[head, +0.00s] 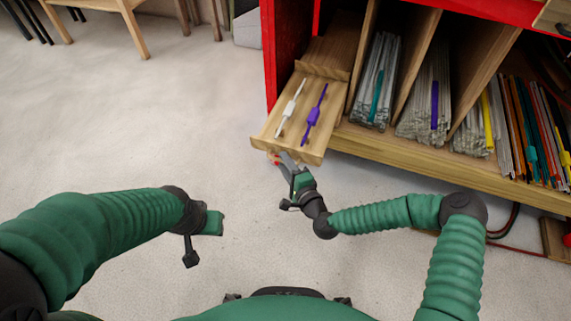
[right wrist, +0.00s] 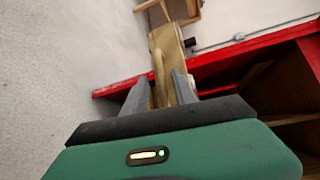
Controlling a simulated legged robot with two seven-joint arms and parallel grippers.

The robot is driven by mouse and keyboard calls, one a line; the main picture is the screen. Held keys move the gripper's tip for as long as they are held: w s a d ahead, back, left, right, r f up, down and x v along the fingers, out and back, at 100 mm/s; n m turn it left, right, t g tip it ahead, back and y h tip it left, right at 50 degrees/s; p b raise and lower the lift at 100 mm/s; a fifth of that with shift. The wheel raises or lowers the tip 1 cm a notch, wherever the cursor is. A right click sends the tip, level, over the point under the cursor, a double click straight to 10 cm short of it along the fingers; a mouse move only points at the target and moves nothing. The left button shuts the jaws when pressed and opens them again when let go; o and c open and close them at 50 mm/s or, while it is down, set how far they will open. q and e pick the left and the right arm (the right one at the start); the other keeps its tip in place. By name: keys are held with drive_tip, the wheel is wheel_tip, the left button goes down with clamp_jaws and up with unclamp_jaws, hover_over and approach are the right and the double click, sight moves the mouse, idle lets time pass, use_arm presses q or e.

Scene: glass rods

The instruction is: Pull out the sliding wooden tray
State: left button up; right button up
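The sliding wooden tray (head: 268,139) sticks out from the lower left bay of the red shelf unit. A white rod (head: 290,108) and a purple rod (head: 314,115) lie on it in the head view. My right gripper (head: 284,160) is at the tray's front edge. In the right wrist view its two grey fingers (right wrist: 160,90) stand a little apart, with the tray's wood (right wrist: 166,45) between them; they look closed on it, though the contact is partly hidden. My left gripper (head: 212,223) is over the floor at lower left, away from the tray; its fingers do not show clearly.
The red shelf unit (head: 270,60) has wooden dividers and bays with bundles of clear and coloured rods (head: 377,80) right of the tray. A wooden ledge (head: 430,160) runs along its front. A stool (head: 130,25) stands at the back left. The floor left of the tray is clear.

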drive_tip(key=shift+s, duration=0.1)
drive_tip(key=p+v, duration=0.5)
drive_tip(key=v, duration=1.1)
drive_tip(key=shift+s+d, duration=0.2)
drive_tip(key=shift+s, duration=0.1)
